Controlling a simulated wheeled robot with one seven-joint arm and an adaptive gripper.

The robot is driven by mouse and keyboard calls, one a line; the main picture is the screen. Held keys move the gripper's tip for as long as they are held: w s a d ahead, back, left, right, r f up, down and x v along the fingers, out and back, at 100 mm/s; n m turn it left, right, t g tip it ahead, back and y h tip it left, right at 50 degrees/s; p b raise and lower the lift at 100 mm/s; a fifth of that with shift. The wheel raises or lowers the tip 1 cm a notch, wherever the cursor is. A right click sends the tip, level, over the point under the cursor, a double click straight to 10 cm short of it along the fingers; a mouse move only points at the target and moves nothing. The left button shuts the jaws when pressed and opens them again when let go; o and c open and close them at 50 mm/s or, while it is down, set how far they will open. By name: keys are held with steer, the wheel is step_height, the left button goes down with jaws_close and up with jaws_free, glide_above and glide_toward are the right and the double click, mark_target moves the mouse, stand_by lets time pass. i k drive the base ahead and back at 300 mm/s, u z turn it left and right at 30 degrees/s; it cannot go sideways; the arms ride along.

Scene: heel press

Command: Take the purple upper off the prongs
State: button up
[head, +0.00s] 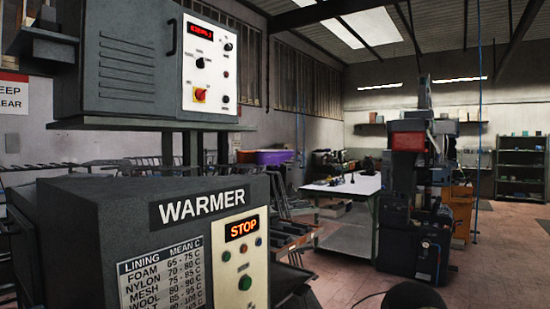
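I cannot make out a purple upper on any prongs in the head view. Dark metal prongs or bars (285,237) stick out just right of the warmer, partly hidden behind it. More thin rods (105,163) show behind the machine at the left. The warmer (90,215) is a dark box at the front left with a lit orange STOP display (242,228) and a lining temperature chart (163,277). My gripper is not in view.
A control cabinet (125,65) with a red display stands above the warmer. A purple bin (273,157) sits behind it. A white-topped table (345,186) and a tall dark machine (408,190) stand further back. Open floor (495,265) lies at the right. A dark rounded shape (413,296) shows at the bottom edge.

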mark_target(266, 158)
steer(key=z, duration=1.65)
steer(key=i, duration=1.2)
steer(key=u, duration=2.15)
